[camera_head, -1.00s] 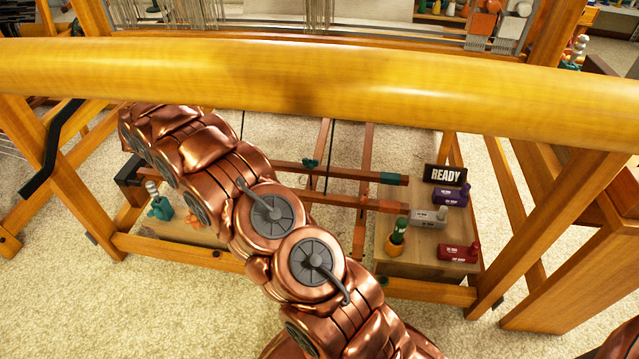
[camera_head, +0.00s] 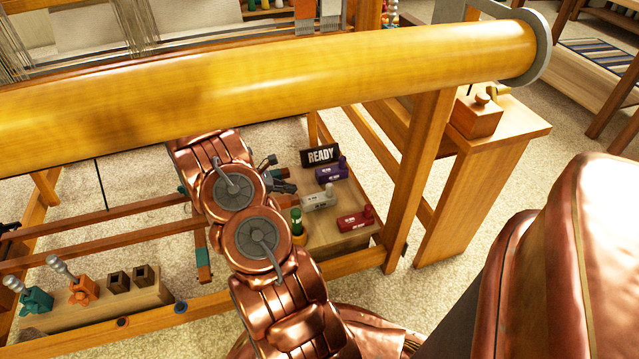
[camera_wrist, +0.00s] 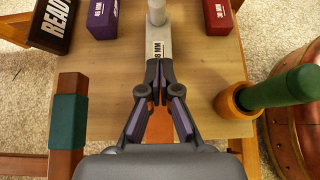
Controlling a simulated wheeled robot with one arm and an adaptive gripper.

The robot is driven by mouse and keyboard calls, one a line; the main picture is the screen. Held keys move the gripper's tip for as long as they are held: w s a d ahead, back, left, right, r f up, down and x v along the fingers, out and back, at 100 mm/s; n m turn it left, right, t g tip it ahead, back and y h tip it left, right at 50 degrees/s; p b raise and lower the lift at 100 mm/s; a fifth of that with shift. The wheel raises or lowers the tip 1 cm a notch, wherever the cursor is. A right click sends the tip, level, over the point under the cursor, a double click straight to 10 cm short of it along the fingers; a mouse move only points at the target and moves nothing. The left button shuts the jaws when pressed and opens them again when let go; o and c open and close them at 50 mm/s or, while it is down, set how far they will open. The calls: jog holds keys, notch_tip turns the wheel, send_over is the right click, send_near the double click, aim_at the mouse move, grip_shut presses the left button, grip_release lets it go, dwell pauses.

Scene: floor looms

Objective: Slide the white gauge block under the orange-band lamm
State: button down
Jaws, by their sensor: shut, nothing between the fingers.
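The white gauge block (camera_head: 319,200) lies on a low wooden platform between a purple and a red block. In the wrist view the white block (camera_wrist: 157,40) lies straight ahead of my gripper (camera_wrist: 159,66), its knob at the far end and its "MM" label partly covered. My gripper is shut and empty, its tips at or over the block's near end; I cannot tell whether they touch. The orange band of a lamm (camera_wrist: 160,125) shows between my finger links, mostly hidden below. In the head view my gripper (camera_head: 288,188) is left of the block, and my arm hides the lamm ends.
A teal-banded bar (camera_wrist: 68,122) lies left in the wrist view. A purple block (camera_head: 331,172), red block (camera_head: 355,220), READY sign (camera_head: 320,155) and green-handled tool in an orange cup (camera_wrist: 240,98) stand around. The loom's thick beam (camera_head: 250,80) crosses above.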

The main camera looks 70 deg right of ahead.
aim_at(332, 186)
jog(key=s+d+b, duration=0.1)
jog(key=s+d, duration=0.1)
jog(key=s, duration=0.1)
jog(key=s+d+b, duration=0.1)
jog(key=s+d, duration=0.2)
jog(key=s+d+b, duration=0.1)
jog(key=s+d, duration=0.1)
jog(key=s, duration=0.1)
jog(key=shift+d+f+b, duration=0.15)
jog(key=shift+d+b, duration=0.2)
jog(key=shift+b, duration=0.05)
jog(key=shift+s+d+f+b, duration=0.1)
jog(key=shift+d+f+b, duration=0.1)
jog(key=shift+b, duration=0.1)
jog(key=shift+f, duration=0.25)
jog(key=shift+a+f, duration=0.1)
jog(key=shift+f, duration=0.15)
